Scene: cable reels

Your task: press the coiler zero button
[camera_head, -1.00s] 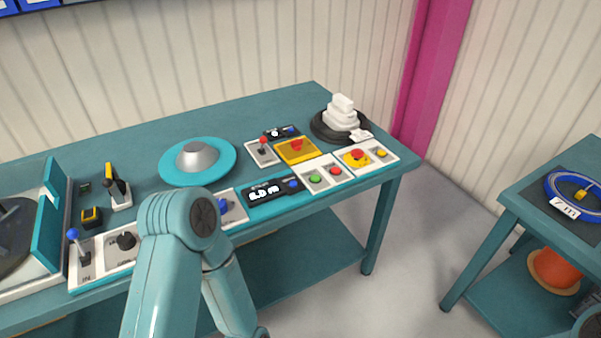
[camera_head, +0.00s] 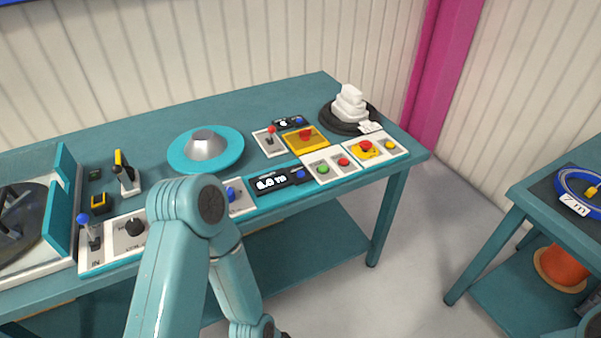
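A black length display (camera_head: 270,183) with a small blue button (camera_head: 300,174) at its right end sits on the front of the teal bench. Its white digits are too blurred to read surely. A smaller black display (camera_head: 284,123) with another blue button (camera_head: 299,120) sits farther back. No label I can read tells which blue button is the coiler zero. One of my teal arms stands in front of the bench, its elbow near the front edge. Its lower link goes down out of the picture. Neither gripper shows.
On the bench are a teal disc with a grey hub (camera_head: 206,148), green (camera_head: 323,169) and red (camera_head: 343,162) buttons, a red emergency button (camera_head: 365,148), levers and a black reel with white blocks (camera_head: 350,105). A second table (camera_head: 535,195) with a blue coil stands right.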

